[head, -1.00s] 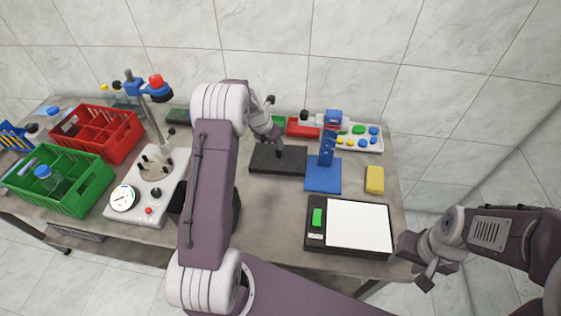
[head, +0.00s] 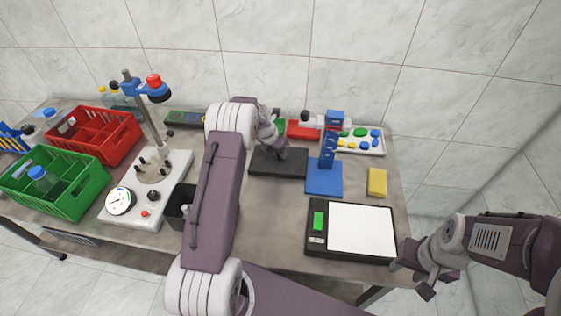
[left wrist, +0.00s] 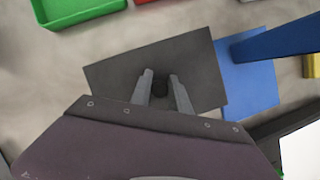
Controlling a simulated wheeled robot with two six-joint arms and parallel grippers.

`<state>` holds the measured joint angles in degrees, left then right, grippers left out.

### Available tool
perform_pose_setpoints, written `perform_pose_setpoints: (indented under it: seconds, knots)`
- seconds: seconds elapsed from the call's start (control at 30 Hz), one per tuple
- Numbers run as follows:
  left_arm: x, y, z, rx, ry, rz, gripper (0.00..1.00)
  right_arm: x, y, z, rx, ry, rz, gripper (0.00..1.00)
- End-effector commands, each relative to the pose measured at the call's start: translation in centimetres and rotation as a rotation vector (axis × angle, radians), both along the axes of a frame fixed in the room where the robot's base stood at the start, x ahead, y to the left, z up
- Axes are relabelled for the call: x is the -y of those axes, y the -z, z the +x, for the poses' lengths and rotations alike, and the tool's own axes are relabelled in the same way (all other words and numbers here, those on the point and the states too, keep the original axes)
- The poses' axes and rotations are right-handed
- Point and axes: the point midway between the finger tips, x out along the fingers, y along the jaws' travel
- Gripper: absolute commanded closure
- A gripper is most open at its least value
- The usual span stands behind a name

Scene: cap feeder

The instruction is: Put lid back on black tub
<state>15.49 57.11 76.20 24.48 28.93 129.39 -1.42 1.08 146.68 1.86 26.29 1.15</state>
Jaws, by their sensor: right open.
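The lid is a flat dark plate (head: 264,163) with a black knob, lying on the table behind the middle. It also shows in the left wrist view (left wrist: 115,80). My left gripper (head: 279,151) is down at the knob (left wrist: 160,88); in the left wrist view its fingers (left wrist: 161,76) stand on both sides of the knob. Whether they press on it I cannot tell. The black tub (head: 175,208) stands left of the lid, mostly hidden behind my left arm. My right gripper (head: 411,278) is open and empty off the table's front right corner.
A blue stand (head: 324,180) is just right of the lid, with a yellow block (head: 377,182) beyond it. A scale (head: 316,248) lies at the front right. A white device (head: 145,208) with a dial and green (head: 75,200) and red (head: 125,145) crates are left. The table between tub and scale is clear.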

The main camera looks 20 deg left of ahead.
Motion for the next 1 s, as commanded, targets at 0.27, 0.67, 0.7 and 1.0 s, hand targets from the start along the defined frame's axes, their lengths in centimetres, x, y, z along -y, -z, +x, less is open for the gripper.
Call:
perform_pose_setpoints:
  seconds: [0.27,0.67,0.7,1.0]
  knots:
    - [0.0,-0.8,0.0,-0.001,0.001,0.001,1.00,0.0,-0.9,0.0,0.000,0.000,0.000,0.57]
    - [0.0,-3.1,0.0,-0.001,0.001,0.001,1.00,0.0,-3.4,0.0,0.000,0.000,0.000,0.57]
    - [0.0,-3.3,0.0,-0.001,0.001,0.001,1.00,0.0,-3.7,0.0,0.000,0.000,0.000,0.57]
    - [0.0,-5.0,0.0,-0.001,0.001,0.001,1.00,0.0,-5.5,0.0,0.000,0.000,0.000,0.57]
